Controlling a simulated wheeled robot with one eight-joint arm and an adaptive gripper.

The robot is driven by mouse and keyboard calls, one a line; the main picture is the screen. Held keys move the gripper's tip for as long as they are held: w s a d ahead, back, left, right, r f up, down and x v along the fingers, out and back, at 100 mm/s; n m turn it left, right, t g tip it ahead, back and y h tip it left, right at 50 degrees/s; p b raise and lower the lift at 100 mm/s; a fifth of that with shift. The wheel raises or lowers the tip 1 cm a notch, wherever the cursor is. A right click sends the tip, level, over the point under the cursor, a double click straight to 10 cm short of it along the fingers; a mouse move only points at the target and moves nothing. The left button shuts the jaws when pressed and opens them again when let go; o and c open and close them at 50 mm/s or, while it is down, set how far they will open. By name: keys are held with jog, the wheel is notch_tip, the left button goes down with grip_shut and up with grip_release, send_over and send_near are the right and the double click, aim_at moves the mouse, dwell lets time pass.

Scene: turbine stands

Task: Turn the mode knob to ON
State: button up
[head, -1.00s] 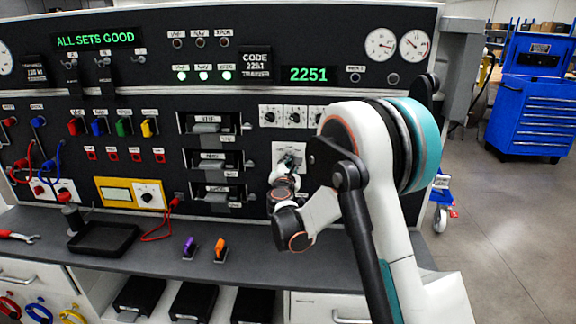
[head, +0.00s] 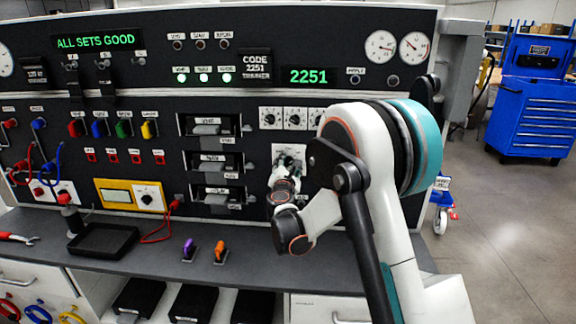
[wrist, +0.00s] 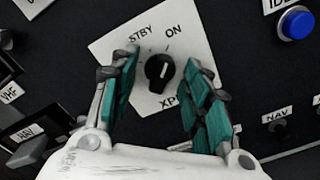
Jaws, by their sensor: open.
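The mode knob (wrist: 159,72) is a black rotary knob with a white pointer mark on a white plate (wrist: 118,40). The plate reads STBY at upper left, ON at upper right and XP, partly hidden, below. The knob's pointer mark points roughly up in the wrist view, between STBY and ON. My gripper (wrist: 158,88) is open, with one green-padded finger to the left of the knob and one to the right, both apart from it. In the head view my gripper (head: 287,172) is in front of the white plate (head: 290,150) and hides the knob.
A blue button (wrist: 296,23) is at upper right in the wrist view, with a NAV-labelled control (wrist: 280,130) below it. In the head view, small dial plates (head: 295,118) sit above my gripper and slotted modules (head: 213,160) to its left. The desk (head: 150,262) runs below.

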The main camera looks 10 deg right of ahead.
aim_at(288, 164)
jog(key=shift+b+v, duration=0.3)
jog(key=shift+v, duration=2.05)
